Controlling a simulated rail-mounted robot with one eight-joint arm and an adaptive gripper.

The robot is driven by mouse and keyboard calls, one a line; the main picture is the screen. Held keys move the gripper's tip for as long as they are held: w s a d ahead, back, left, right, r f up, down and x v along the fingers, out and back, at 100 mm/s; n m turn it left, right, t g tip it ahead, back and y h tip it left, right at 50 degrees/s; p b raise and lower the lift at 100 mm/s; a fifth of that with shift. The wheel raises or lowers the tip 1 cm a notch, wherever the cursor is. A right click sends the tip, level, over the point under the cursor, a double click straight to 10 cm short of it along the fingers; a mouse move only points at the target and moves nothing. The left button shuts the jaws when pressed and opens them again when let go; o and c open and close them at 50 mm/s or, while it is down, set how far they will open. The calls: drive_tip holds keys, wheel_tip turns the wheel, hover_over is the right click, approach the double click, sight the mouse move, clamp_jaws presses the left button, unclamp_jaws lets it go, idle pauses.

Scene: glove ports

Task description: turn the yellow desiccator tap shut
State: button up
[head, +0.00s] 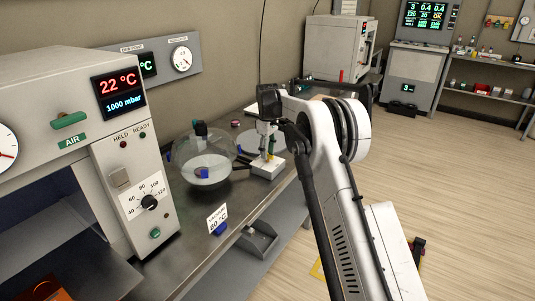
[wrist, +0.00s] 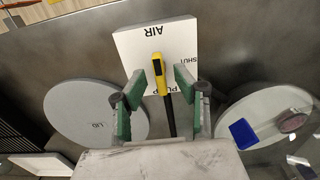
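The yellow tap (wrist: 158,75) stands on a white block (wrist: 130,45) marked AIR, SHUT and, partly covered, PUMP. Its yellow bar has a dark patch and lies roughly along the AIR–PUMP line, with one end toward AIR; SHUT is off to its right in the wrist view. A black rod or hose runs from it toward the camera. My gripper (wrist: 157,82) is open, a green-padded finger on each side of the tap, with gaps visible. In the head view my gripper (head: 268,132) is above the white block (head: 267,168), beside the glass desiccator (head: 205,165).
A grey disc marked LID (wrist: 85,112) lies left in the wrist view; another grey disc (wrist: 270,112) with a blue piece is right. In the head view, a large oven-like cabinet (head: 135,215) stands left, and a vacuum sign (head: 217,218) stands near the bench edge.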

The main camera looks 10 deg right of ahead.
drive_tip(key=shift+f, duration=0.25)
clamp_jaws()
